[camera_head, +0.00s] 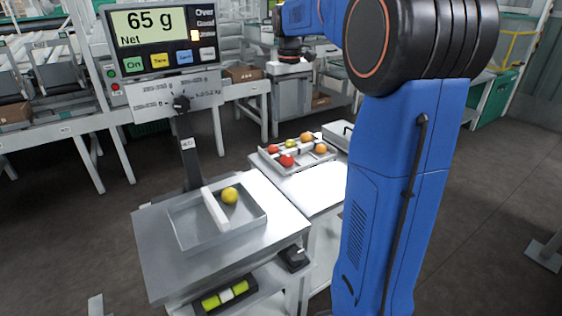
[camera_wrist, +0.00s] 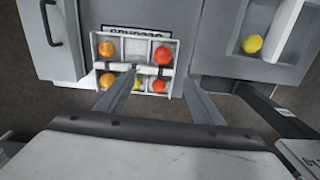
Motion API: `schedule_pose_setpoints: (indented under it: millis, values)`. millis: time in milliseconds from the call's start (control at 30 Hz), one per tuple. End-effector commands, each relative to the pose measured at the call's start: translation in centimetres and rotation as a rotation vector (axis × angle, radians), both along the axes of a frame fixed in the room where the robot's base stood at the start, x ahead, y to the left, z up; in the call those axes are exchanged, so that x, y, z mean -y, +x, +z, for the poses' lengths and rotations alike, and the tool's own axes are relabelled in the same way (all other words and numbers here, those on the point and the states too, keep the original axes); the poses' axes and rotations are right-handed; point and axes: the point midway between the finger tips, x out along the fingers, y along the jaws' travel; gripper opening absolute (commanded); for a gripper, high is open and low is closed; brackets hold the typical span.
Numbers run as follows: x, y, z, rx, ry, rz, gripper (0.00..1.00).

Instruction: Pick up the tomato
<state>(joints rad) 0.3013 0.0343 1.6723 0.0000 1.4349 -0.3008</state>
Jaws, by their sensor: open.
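A yellow tomato (camera_head: 230,195) rests in the grey weighing pan (camera_head: 183,238), right of its pale divider. It also shows at the upper right of the wrist view (camera_wrist: 252,44). A divided tray (camera_head: 270,163) on the neighbouring surface holds several red, orange and yellow tomatoes. In the wrist view this tray (camera_wrist: 94,62) lies beyond my fingers, with a red tomato (camera_wrist: 162,55) at its upper right and an orange tomato (camera_wrist: 106,49) at its upper left. My gripper (camera_wrist: 154,76) is open and empty, with the tray in view between and beyond its fingers. Its fingers are not clear in the head view.
A scale display (camera_head: 150,37) reads 65 g Net on a post behind the pan. A lower shelf holds a dark holder (camera_head: 246,284) with yellow-green items. A grey box (camera_head: 337,133) stands behind the divided tray. Conveyor tables line the back; open floor lies at right.

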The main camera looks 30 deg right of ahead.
Motion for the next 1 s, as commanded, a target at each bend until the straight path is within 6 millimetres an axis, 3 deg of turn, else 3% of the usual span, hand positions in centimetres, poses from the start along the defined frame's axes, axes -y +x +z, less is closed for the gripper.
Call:
schedule_pose_setpoints:
  millis: [600, 1000]
  values:
    - [-0.1, -0.2, -10.2, -0.003, 0.001, 0.000, 0.61]
    - [-0.4, -0.4, -13.3, -0.003, 0.001, 0.000, 0.61]
